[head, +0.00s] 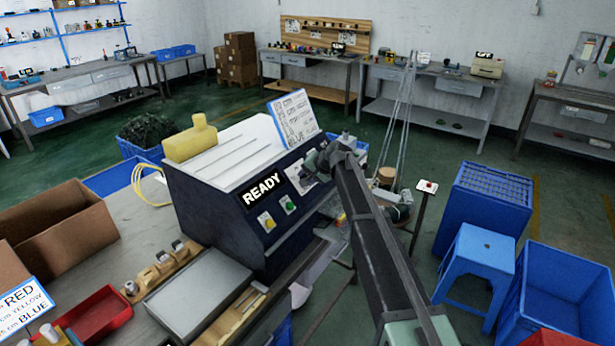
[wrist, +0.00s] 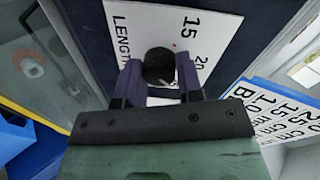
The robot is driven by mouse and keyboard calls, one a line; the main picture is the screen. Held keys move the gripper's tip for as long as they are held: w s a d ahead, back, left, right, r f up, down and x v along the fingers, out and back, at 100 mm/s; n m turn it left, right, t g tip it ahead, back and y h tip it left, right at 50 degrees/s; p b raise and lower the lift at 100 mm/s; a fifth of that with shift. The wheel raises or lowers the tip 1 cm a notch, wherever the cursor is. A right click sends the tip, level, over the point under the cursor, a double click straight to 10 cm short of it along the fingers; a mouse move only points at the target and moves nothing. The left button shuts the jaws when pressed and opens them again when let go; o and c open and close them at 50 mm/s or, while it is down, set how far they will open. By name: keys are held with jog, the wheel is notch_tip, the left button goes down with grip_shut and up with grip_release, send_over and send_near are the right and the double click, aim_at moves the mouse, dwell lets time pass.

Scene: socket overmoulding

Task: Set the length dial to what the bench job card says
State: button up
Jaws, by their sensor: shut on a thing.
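The black length dial knob (wrist: 158,66) sits on a white plate (wrist: 125,22) marked LENGTH, with 15 and 20 readable. My gripper (wrist: 160,88) is shut on the knob, one finger on each side; it also shows in the head view (head: 322,160), at the front of the dark blue machine (head: 215,225). The knob's pointer is not clear to me. A card (head: 22,308) on the bench at lower left shows RED, YELLOW and "cm BLUE" lines, partly cut off. Another written card (head: 295,117) stands on the machine; it also shows in the wrist view (wrist: 272,108).
The machine's display (head: 262,190) reads READY, above a yellow button (head: 267,222) and a green button (head: 288,204). A grey flat box (head: 197,292), a red tray (head: 100,314) and a cardboard box (head: 62,232) stand on the bench. Blue crates (head: 484,210) and a blue stool (head: 478,255) stand right of my arm.

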jog(key=n, duration=0.4)
jog(key=shift+n+t+y+b, duration=0.3)
jog(key=shift+n+b, duration=0.1)
jog(key=shift+n, duration=1.5)
jog(key=o, duration=0.9)
jog(key=p+v, duration=0.7)
jog(key=v, duration=0.3)
jog(key=shift+s+d+r, duration=0.2)
jog(key=shift+d, duration=0.1)
